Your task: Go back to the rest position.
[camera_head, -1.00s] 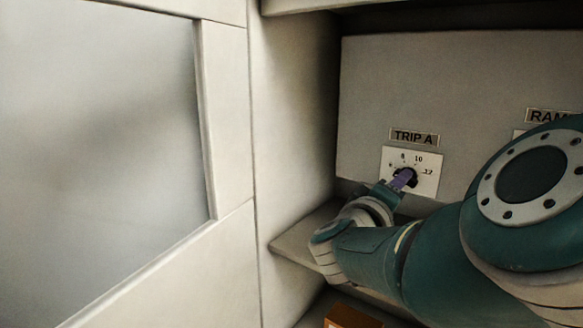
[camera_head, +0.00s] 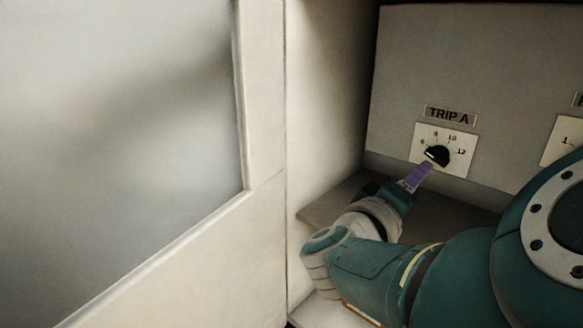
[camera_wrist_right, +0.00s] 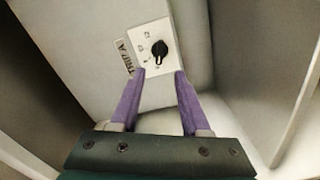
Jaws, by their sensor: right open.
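My right gripper (camera_head: 425,170) is just below and in front of the black knob (camera_head: 437,155) on the white dial plate (camera_head: 460,143) labelled TRIP A. In the right wrist view its two purple fingers (camera_wrist_right: 160,76) are spread apart with nothing between them. The knob (camera_wrist_right: 159,50) shows beyond the fingertips, clear of them. My left gripper is in neither view.
The dial plate is on a grey panel (camera_head: 480,60) inside a recess with a shelf (camera_head: 340,200) below. A pale wall with a frosted pane (camera_head: 110,130) fills the left. Part of a second dial plate (camera_head: 562,140) shows at the right edge.

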